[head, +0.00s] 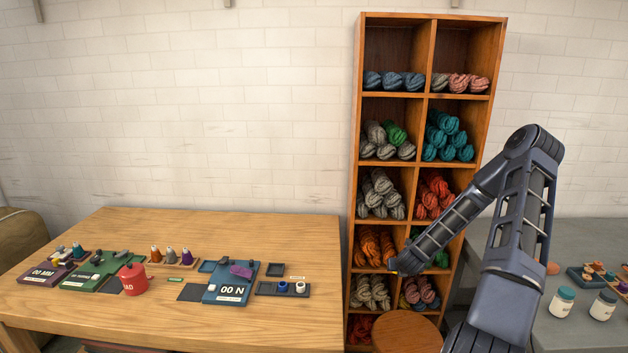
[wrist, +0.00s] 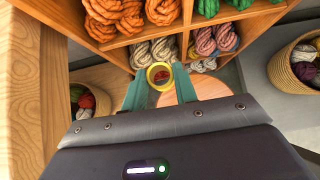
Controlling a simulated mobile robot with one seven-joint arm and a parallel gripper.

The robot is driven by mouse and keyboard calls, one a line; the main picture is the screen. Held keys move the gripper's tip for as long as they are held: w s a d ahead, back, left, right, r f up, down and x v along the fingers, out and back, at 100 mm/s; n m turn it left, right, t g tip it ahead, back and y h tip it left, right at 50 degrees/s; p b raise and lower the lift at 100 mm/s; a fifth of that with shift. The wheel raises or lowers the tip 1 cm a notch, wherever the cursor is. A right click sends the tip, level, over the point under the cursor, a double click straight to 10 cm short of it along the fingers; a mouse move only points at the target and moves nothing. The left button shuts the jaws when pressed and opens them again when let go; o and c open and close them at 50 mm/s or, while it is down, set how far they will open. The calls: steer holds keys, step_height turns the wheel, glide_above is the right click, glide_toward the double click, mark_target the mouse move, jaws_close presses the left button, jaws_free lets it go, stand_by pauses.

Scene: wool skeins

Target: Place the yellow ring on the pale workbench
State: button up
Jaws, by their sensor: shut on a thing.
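The yellow ring (wrist: 151,75) is held upright between the two teal fingers of my gripper (wrist: 160,85) in the wrist view. Something reddish shows through its opening. In the head view my gripper (head: 397,267) is in front of the lower shelf compartments, right of the workbench, and a small yellow bit shows at its tip. The pale workbench (head: 130,235) is the light wooden table at the left. A pale wooden surface also runs along the left of the wrist view (wrist: 30,90). The ring is clear of the bench.
A wooden shelf (head: 357,130) of wool skeins stands behind my gripper, with a round stool (head: 408,332) below. Colored trays, a red pot (head: 133,280) and small cones occupy the bench's front half. Its back right is bare. Baskets (wrist: 290,70) stand on the floor. A grey table (head: 580,240) is at right.

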steer(key=a+r+n+y, duration=0.15)
steer(key=a+r, duration=0.45)
steer(key=a, duration=0.7)
step_height(320, 180, up, 17)
steer(key=n+g+y, duration=0.3)
steer(key=n+y, duration=0.2)
steer(key=n, duration=0.3)
glide_above(258, 298)
steer(key=s+d, duration=0.3)
steer(key=shift+m, duration=0.25)
steer(key=f, duration=1.8)
steer(key=shift+w+a+f, duration=0.2)
steer(key=shift+f, duration=0.2)
steer(key=shift+f, duration=0.15)
steer(key=o, duration=0.8)
steer(key=shift+c, duration=0.2)
